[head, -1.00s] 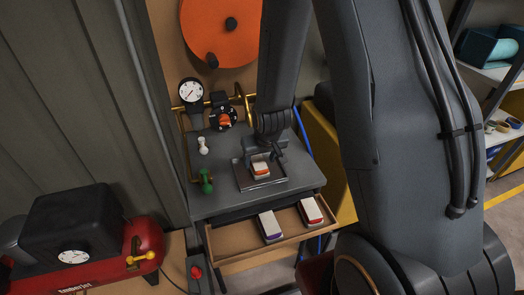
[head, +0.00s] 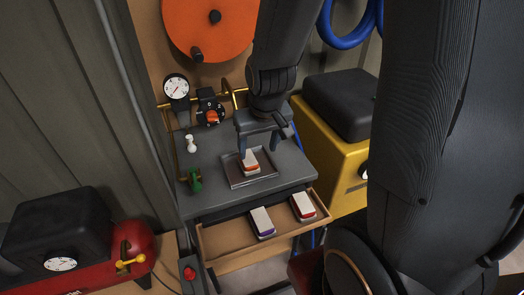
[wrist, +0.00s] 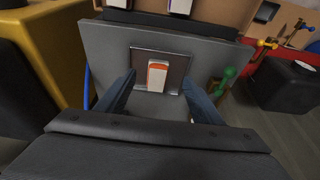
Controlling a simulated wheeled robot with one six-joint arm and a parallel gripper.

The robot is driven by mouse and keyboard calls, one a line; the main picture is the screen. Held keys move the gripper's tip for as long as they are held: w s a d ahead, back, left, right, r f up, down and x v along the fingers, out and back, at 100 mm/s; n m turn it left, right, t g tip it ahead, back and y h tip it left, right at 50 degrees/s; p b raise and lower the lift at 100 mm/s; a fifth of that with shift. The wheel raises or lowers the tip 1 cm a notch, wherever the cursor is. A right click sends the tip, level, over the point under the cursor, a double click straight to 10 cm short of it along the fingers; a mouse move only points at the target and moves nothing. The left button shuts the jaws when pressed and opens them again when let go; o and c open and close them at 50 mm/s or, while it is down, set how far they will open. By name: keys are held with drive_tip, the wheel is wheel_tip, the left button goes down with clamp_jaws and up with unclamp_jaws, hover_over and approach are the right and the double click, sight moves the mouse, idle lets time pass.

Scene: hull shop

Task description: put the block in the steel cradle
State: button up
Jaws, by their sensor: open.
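An orange-and-white block (head: 250,161) lies in the shallow steel cradle (head: 268,172) on the grey bench top. My gripper (head: 257,149) is open and empty just above the block, its two fingers spread apart. In the wrist view, the block (wrist: 157,76) shows between the open fingers, apart from both, with the cradle (wrist: 178,64) around it. The block's underside is hidden.
An open drawer (head: 222,238) below the bench top holds a purple-and-white block (head: 262,222) and a red-and-white block (head: 303,206). A green valve handle (head: 194,182) and a white peg (head: 190,144) stand at the left. A yellow cabinet (head: 335,160) stands right.

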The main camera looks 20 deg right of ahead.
drive_tip(key=s+r+g, duration=0.1)
drive_tip(key=s+r, duration=0.2)
drive_tip(key=s, duration=0.4)
drive_tip(key=shift+s+a+g, duration=0.15)
drive_tip(key=shift+s+g, duration=0.05)
drive_tip(key=shift+g, duration=0.2)
drive_tip(key=shift+f+b, duration=0.85)
drive_tip(key=shift+f, duration=0.1)
